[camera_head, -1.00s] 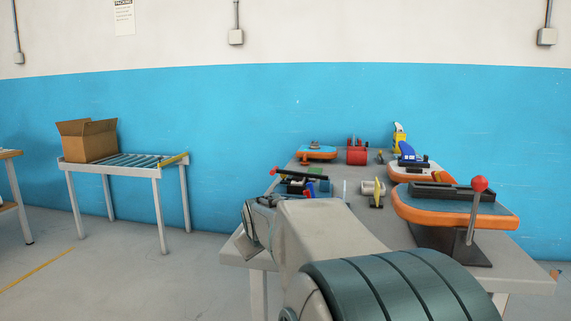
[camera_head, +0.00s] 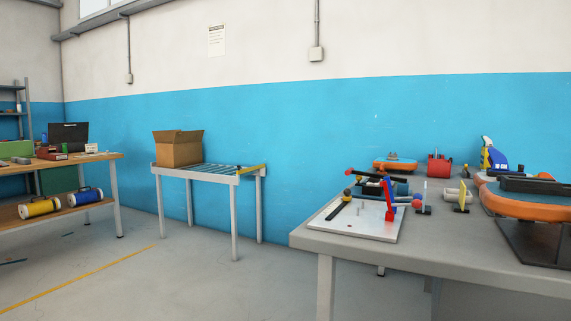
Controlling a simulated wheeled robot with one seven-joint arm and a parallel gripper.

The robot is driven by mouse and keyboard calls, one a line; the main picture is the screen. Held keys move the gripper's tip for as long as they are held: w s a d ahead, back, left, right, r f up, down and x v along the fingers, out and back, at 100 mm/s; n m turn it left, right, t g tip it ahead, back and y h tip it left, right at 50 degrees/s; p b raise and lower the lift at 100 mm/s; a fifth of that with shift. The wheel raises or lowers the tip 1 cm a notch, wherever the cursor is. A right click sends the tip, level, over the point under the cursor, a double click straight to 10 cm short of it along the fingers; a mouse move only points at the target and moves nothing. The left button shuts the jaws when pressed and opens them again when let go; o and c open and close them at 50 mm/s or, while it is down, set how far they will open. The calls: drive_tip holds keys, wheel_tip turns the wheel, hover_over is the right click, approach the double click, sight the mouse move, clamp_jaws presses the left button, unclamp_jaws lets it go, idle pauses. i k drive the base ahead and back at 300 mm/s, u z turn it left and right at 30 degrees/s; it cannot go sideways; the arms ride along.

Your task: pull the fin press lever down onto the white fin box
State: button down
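A light plate (camera_head: 350,222) lies at the near left corner of the grey workbench (camera_head: 430,250). On it stand a red upright part (camera_head: 388,198) and a slanted black bar (camera_head: 339,208). A dark bar assembly (camera_head: 380,178) sits behind them. I cannot tell surely which part is the fin press lever, and I cannot single out the white fin box. An orange-edged board (camera_head: 525,204) with a black bar on top is cut off at the right edge. My gripper is not in view.
A roller table (camera_head: 205,171) holds an open cardboard box (camera_head: 178,148). A wooden bench (camera_head: 90,160) stands at left. A red container (camera_head: 439,165) and a small board (camera_head: 395,163) are at the workbench's back. Floor is clear between the tables.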

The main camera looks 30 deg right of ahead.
sight(376, 177)
drive_tip(key=u, duration=1.15)
drive_tip(key=i, duration=1.1)
drive_tip(key=z, duration=2.85)
